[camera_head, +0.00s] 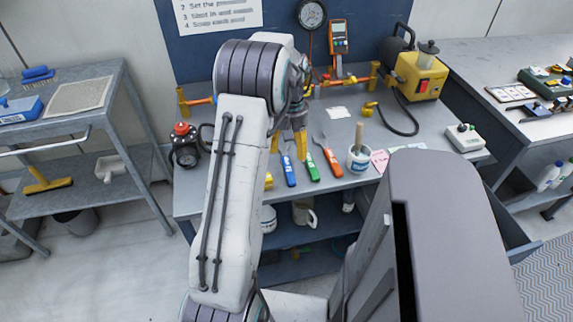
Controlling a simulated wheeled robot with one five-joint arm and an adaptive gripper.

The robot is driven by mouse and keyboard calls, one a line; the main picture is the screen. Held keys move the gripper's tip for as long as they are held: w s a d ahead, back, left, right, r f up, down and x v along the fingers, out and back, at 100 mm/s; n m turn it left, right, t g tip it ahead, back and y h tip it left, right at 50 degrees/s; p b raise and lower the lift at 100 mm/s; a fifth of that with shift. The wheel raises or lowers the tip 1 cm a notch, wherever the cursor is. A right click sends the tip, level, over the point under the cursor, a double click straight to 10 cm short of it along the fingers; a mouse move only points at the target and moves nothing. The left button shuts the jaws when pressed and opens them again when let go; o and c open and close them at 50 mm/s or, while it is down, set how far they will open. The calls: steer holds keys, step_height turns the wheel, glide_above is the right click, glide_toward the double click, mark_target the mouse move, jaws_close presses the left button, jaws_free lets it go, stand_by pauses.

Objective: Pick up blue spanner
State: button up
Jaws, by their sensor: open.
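The blue spanner (289,172) lies on the grey workbench top (235,199), near its front edge, left of a green-handled tool (312,170) and an orange-handled tool (330,158). Its lower, blue part shows; its far end is partly hidden by my gripper. My gripper (288,147) is open and empty, its yellow fingers pointing down over the far end of the blue spanner. I cannot tell how high the fingertips are above the bench.
A white pot with a brush (358,161) stands right of the tools. A yellow pump (419,78) with a black hose is behind right. A grey trolley (97,122) stands left.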

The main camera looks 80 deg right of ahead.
mark_target(289, 163)
steer(key=shift+a+f, duration=0.15)
steer(key=shift+f, duration=2.9)
steer(key=shift+c, duration=0.5)
jaws_close()
